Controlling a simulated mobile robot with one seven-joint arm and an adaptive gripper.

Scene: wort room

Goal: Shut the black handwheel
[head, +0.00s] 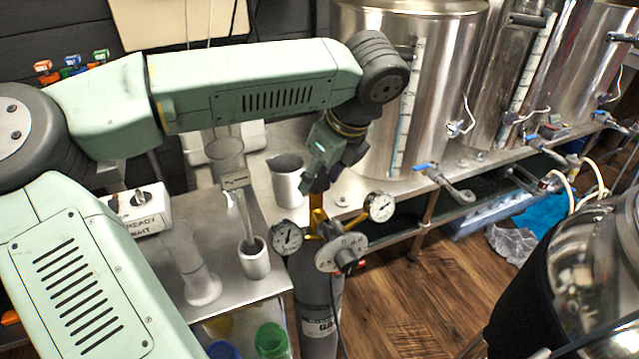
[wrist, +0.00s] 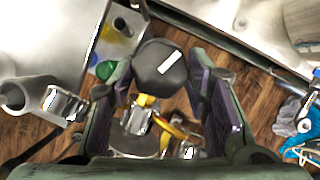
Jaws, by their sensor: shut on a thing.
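The black handwheel (wrist: 158,72) is a dark round knob with a white bar mark on its top, above yellow brass fittings. In the wrist view my gripper (wrist: 160,66) has a finger on each side of it and is shut on it. The white mark lies at a slant, up to the right. In the head view my gripper (head: 318,182) points down over the top of the grey gas cylinder (head: 316,305). There the handwheel is mostly hidden by my gripper, and I cannot make out its outline clearly.
A steel bench with cups (head: 254,258) is at left. Steel tanks (head: 405,100) stand behind; a dark-sided kettle (head: 560,280) is at right.

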